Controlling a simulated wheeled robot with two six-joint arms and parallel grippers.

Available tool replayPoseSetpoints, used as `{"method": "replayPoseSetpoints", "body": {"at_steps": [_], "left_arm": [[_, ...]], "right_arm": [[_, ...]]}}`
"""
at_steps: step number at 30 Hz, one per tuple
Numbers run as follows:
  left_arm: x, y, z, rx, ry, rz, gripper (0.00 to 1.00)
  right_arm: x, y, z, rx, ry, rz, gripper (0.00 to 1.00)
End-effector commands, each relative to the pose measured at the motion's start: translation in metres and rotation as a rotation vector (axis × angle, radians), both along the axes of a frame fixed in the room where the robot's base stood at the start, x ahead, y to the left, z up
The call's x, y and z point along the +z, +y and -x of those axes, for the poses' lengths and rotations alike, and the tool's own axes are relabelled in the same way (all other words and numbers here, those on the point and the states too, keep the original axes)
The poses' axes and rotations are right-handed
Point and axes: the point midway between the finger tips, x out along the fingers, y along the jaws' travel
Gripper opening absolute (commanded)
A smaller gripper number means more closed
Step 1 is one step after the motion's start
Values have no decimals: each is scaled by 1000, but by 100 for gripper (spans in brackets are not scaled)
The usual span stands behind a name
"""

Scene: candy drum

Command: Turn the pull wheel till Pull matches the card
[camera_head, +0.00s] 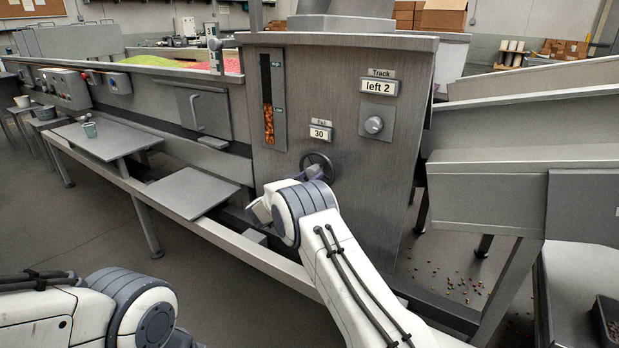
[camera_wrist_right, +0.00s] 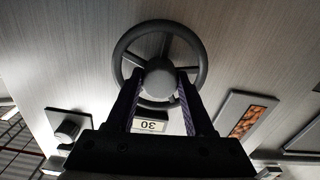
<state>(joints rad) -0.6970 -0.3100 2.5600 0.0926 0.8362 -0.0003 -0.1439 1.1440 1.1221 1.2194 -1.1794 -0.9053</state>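The pull wheel (camera_head: 317,167) is a small dark handwheel on the front of the grey cabinet. It also shows in the right wrist view (camera_wrist_right: 160,65), with a round hub and thin spokes. My right gripper (camera_wrist_right: 159,78) has one finger on each side of the hub, close against it; in the head view my own wrist hides part of the wheel. The Pull display (camera_head: 320,134) above the wheel reads 30 and appears upside down in the wrist view. I cannot make out a card. My left arm shows at lower left, its gripper out of view.
A sight window (camera_head: 268,100) holds orange candy. Flat grey shelves (camera_head: 192,192) stand to the left, and a chute (camera_head: 520,185) stands to the right.

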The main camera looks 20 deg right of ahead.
Motion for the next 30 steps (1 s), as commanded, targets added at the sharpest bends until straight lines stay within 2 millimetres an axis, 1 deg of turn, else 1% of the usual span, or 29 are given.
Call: {"method": "replayPoseSetpoints", "body": {"at_steps": [1, 2, 3, 10, 16, 20, 30], "left_arm": [[0, 0, 0, 0, 0, 0, 50], [0, 0, 0, 0, 0, 0, 50], [0, 0, 0, 0, 0, 0, 50], [-1, 0, 0, 0, 0, 0, 50], [-3, 0, 0, 0, 0, 0, 50], [-5, 0, 0, 0, 0, 0, 50], [-15, 0, 0, 0, 0, 0, 50]], "right_arm": [[0, 0, 0, -1, 0, 0, 19], [0, 0, 0, -1, 0, 0, 7], [0, 0, 0, -1, 0, 0, 0], [0, 0, 0, -2, -14, -11, 0], [-1, 0, 0, -3, -79, -61, 0], [-1, 0, 0, -3, -151, -118, 0], [-2, 1, 0, -4, -401, -313, 0]]}}
